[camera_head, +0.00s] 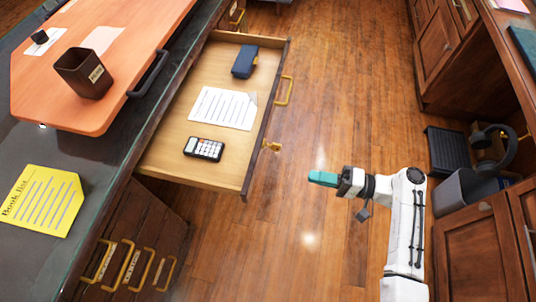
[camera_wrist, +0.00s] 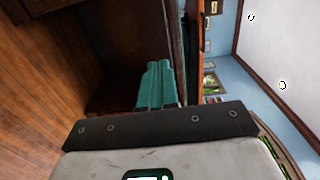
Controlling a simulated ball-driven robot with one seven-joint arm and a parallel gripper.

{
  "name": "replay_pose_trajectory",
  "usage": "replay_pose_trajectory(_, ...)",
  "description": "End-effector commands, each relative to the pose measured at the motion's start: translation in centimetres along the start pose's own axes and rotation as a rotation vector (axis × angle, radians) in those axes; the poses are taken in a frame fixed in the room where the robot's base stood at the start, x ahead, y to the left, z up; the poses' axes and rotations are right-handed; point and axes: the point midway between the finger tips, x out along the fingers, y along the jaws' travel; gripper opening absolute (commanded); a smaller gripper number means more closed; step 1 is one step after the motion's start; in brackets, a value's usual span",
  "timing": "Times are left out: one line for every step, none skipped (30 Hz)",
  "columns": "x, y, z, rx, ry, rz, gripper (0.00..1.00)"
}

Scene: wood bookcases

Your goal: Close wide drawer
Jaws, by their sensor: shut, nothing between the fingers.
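The wide drawer (camera_head: 165,153) stands pulled far out from the desk in the head view. It holds a dark blue case, a sheet of paper and a calculator. Its front panel carries a brass handle (camera_head: 285,90) and a brass key or lock piece (camera_head: 272,146). My gripper (camera_head: 312,178) has teal fingers, which are shut and empty. It is to the right of the drawer front, apart from it, over the open floor. In the wrist view my teal fingers (camera_wrist: 155,85) lie together in front of a dark wooden surface (camera_wrist: 120,40).
The desk top (camera_head: 95,160) carries an orange board (camera_head: 130,55), a brown cup (camera_head: 84,73) and a yellow book list (camera_head: 42,200). Handled drawers (camera_head: 125,262) sit below. Wooden cabinets (camera_head: 475,240), a grey bin (camera_head: 465,190) and headphones (camera_head: 497,150) stand at right. The wood floor (camera_head: 340,90) between is clear.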

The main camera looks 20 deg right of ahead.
Motion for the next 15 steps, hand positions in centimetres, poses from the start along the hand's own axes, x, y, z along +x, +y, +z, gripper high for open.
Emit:
replay_pose_trajectory(0.0,-0.4,-0.2,0.001,0.005,-0.011,0.00)
replay_pose_trajectory(0.1,-0.5,-0.2,0.001,0.006,-0.014,0.00)
replay_pose_trajectory(0.3,-0.5,-0.3,0.001,0.006,-0.017,0.00)
replay_pose_trajectory(0.6,-0.5,-0.3,0.001,0.006,-0.017,0.00)
replay_pose_trajectory(0.9,-0.5,-0.3,0.001,0.006,-0.017,0.00)
replay_pose_trajectory(1.4,-0.5,-0.2,0.001,0.004,-0.017,0.00)
replay_pose_trajectory(1.8,-0.5,-0.2,0.001,0.003,-0.016,0.00)
replay_pose_trajectory(2.3,-0.5,-0.2,0.001,0.004,-0.016,0.00)
replay_pose_trajectory(3.0,-0.5,-0.2,0.001,0.003,-0.016,0.00)
replay_pose_trajectory(3.6,-0.5,-0.2,0.002,0.003,-0.016,0.00)
replay_pose_trajectory(4.2,-0.5,-0.2,0.002,0.002,-0.016,0.00)
replay_pose_trajectory(5.0,-0.5,-0.2,0.002,0.002,-0.015,0.00)
replay_pose_trajectory(5.6,-0.5,-0.2,0.002,0.002,-0.015,0.00)
replay_pose_trajectory(6.2,-0.5,-0.2,0.002,0.002,-0.015,0.00)
replay_pose_trajectory(7.0,-0.5,-0.2,0.002,0.002,-0.015,0.00)
